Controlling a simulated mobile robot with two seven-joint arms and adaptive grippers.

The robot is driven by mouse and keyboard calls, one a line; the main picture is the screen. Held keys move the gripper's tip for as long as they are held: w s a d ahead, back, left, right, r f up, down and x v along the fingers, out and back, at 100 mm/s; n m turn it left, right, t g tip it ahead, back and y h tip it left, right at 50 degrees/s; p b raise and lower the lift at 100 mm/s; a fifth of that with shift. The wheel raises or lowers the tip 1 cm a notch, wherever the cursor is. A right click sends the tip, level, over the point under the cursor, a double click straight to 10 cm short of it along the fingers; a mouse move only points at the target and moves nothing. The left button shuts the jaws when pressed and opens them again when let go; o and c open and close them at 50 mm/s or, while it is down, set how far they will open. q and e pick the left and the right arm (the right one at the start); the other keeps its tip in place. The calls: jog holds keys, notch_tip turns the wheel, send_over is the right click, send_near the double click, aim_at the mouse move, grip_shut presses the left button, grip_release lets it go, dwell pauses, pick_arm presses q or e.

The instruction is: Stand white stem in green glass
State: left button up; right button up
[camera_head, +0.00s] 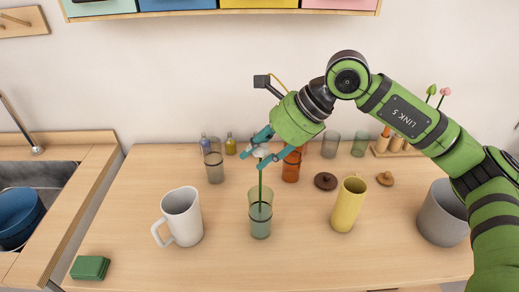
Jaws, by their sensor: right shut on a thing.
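The white stem (261,182) has a thin green stalk and a white head, and hangs upright with the head at the top. My right gripper (254,160) is shut on it just below the head, and the teal fingers partly hide the head. The green glass (260,227) stands upright on the table directly below the gripper. The stalk's lower part shows within the outline of the glass, seemingly inside it. I cannot tell whether its tip touches the bottom. My left gripper is not in view.
A white mug (182,216) stands left of the glass and a yellow vase (348,204) right of it. Behind are a grey glass (214,165) and an amber glass (291,168). A grey pot (441,222) stands at the right. The front middle of the table is clear.

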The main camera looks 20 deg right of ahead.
dwell(0.4)
jog(key=o, duration=0.8)
jog(key=v, duration=1.2)
jog(key=shift+s, duration=0.1)
jog(key=shift+f, duration=0.1)
